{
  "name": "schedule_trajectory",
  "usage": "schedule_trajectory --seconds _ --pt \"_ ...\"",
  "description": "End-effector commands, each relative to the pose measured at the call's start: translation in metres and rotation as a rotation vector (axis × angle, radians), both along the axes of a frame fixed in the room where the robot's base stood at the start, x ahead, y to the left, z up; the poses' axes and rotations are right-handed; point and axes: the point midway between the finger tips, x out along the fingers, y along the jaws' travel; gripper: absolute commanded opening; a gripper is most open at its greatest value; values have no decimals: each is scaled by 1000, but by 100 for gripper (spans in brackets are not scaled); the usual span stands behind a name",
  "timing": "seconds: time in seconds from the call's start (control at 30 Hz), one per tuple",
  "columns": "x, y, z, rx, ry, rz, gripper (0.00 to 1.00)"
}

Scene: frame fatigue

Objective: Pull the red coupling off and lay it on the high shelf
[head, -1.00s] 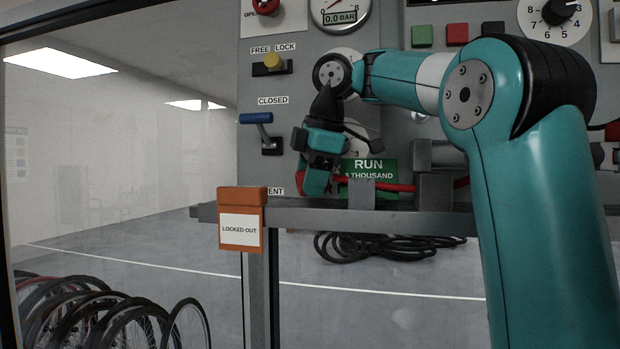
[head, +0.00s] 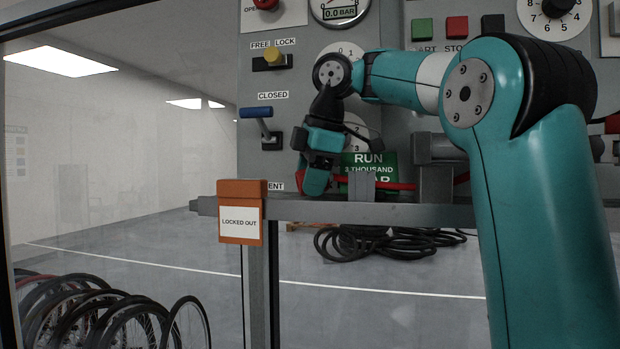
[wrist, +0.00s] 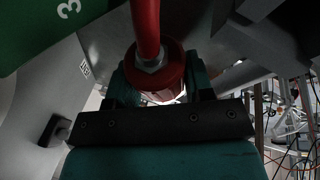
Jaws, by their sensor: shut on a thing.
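The red coupling (wrist: 160,76) sits between the fingers of my gripper (wrist: 158,88) in the wrist view, with a metal nut and a red hose (wrist: 146,25) running from it. In the head view my gripper (head: 314,184) points down just above the grey rail, its fingers hiding most of the coupling. The red hose (head: 395,186) runs right from the gripper past a grey bracket. My gripper is shut on the coupling. I cannot tell whether the coupling is still seated on its fitting. No high shelf is clearly identifiable.
A grey rail (head: 400,214) runs below the gripper, with an orange "LOCKED OUT" box (head: 240,190) at its left. Behind are a green RUN sign (head: 372,163), a blue-handled lever (head: 256,113) and a yellow knob (head: 272,56). Coiled black hoses (head: 375,243) lie beyond the rail.

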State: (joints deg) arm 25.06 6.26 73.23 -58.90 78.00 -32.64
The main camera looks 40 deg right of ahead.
Motion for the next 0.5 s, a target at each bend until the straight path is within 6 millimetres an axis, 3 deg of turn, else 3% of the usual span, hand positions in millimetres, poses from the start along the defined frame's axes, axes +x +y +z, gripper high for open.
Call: schedule_trajectory --seconds 0.3,0.33,0.43,0.5 --pt "0 0 -7 0 0 0 10" --pt "0 0 -7 0 -1 0 52" --pt "0 0 -6 0 1 0 75" --pt "0 0 -7 0 2 0 77"
